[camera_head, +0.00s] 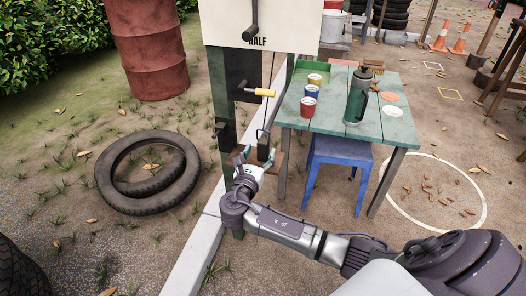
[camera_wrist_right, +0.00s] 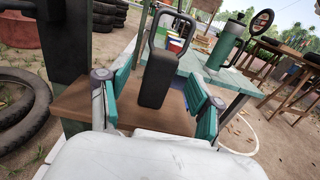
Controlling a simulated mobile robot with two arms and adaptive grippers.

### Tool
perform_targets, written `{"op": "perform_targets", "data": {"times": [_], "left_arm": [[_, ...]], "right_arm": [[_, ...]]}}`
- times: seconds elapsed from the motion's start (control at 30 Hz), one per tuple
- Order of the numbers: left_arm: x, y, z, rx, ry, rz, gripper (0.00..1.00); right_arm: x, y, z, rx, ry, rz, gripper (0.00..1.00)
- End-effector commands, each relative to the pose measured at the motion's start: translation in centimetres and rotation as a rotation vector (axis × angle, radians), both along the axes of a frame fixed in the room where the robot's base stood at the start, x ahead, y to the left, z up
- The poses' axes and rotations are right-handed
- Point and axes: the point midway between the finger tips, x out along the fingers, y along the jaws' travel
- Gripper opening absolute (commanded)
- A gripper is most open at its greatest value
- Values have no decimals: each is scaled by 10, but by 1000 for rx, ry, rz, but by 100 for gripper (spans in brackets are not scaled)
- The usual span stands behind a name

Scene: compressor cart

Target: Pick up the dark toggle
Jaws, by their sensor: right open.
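The dark toggle (camera_wrist_right: 156,80) is a black block with a looped bar on top, standing upright at the wooden ledge in the right wrist view. It also shows small in the head view (camera_head: 263,147), next to the post. My right gripper (camera_wrist_right: 163,92) is open, with a teal-padded finger on each side of the toggle. Whether either finger touches it I cannot tell. In the head view my right gripper (camera_head: 256,158) is at the ledge, and the toggle's lower part is partly hidden. My left gripper is not in view.
The wooden ledge (camera_head: 279,164) juts from the dark post. A yellow-handled lever (camera_head: 258,92) sticks out above. The green table (camera_head: 335,118) with cups and a flask (camera_head: 357,95) stands to the right, with a blue stool (camera_head: 338,155) beneath. Tires (camera_head: 150,172) lie left.

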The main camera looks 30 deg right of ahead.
Motion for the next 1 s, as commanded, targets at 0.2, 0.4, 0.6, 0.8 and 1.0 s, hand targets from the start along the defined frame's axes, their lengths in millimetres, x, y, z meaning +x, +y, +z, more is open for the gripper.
{"op": "perform_targets", "data": {"times": [0.2, 0.4, 0.6, 0.8, 1.0], "left_arm": [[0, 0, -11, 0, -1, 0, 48], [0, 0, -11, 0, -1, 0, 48], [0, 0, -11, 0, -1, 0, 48], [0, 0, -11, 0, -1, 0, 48], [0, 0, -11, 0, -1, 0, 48]], "right_arm": [[21, -27, -5, 0, -1, -1, 65], [24, -30, -4, 1, 0, 0, 65], [24, -29, -4, 1, 1, 1, 41], [24, -29, -4, 1, 1, 1, 8], [24, -29, -4, 1, 1, 1, 0]]}}
